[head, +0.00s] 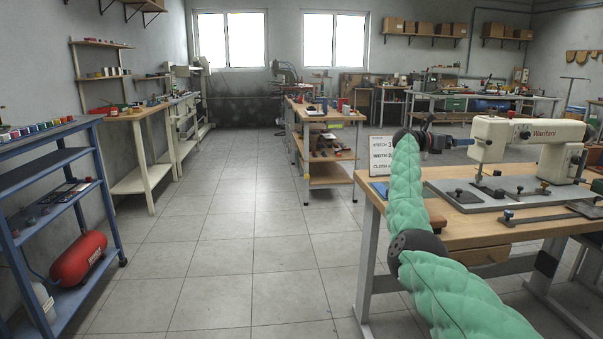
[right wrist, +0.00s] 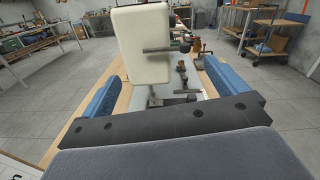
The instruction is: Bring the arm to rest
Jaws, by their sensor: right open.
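My right arm, in a green padded sleeve, reaches from the lower right to the left part of the sewing table. Its gripper (head: 455,142) is raised above the table, just left of the white sewing machine's head (head: 489,139). In the right wrist view the two blue fingers stand wide apart and the gripper (right wrist: 160,72) is open. The white machine head (right wrist: 145,42) shows beyond and between the fingers; I see nothing gripped. Whether a finger touches the machine I cannot tell. My left arm and gripper are out of view.
The sewing table (head: 456,223) stands at the right, with a sign board (head: 381,152) at its left end. A blue shelf cart (head: 62,188) holds a red tank at the left. A workbench (head: 328,118) stands mid-room. The tiled floor between them is clear.

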